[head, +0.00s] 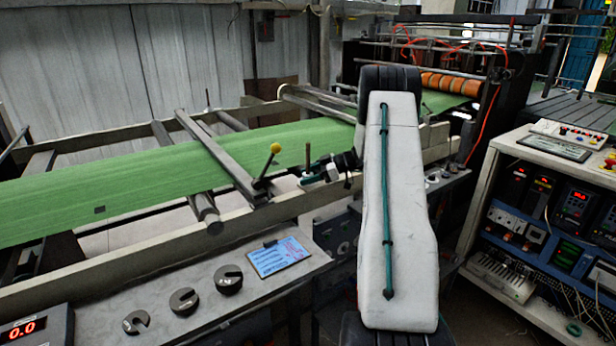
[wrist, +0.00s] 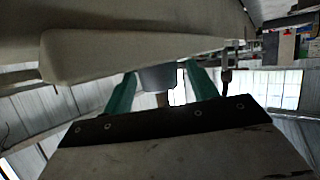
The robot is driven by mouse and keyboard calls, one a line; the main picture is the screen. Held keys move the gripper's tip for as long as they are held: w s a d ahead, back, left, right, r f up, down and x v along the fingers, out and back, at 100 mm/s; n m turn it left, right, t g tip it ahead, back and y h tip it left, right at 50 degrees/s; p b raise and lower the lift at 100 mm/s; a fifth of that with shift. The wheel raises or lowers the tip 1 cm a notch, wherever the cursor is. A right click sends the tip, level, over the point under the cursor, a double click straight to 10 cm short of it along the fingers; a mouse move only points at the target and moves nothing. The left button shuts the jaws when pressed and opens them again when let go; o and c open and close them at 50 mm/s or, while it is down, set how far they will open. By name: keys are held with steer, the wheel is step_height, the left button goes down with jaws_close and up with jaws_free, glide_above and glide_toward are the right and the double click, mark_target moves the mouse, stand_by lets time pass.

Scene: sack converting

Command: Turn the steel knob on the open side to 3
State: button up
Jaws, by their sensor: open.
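Small pale round fittings that look like knobs (head: 433,179) sit on the machine's side to the right of my arm in the head view. Their dial marks are too small to read, and I cannot tell which is the steel knob. My arm hides part of that side. No knob can be made out in the wrist view.
A yellow-tipped lever (head: 275,149) rises by the green web (head: 150,177). A red-digit display (head: 24,329) is at lower left. An instrument cart (head: 548,220) stands right.

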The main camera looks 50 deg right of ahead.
steer(key=c, duration=1)
steer(key=shift+a+m+h, duration=0.1)
steer(key=shift+m+h, duration=0.2)
steer(key=shift+h, duration=0.1)
steer(key=m+t+h, duration=0.1)
steer(key=m+h, duration=0.1)
steer(key=shift+m+t+h, duration=0.3)
steer(key=shift+t, duration=0.1)
steer(key=m+t+h, duration=0.1)
steer(key=m+h, duration=0.2)
steer(key=h, duration=0.1)
steer(key=shift+a+m, duration=0.1)
steer(key=shift+m, duration=0.2)
steer(key=m+h, duration=0.5)
steer(key=h, duration=0.1)
steer(key=shift+g, duration=0.4)
steer(key=shift+m+h, duration=0.4)
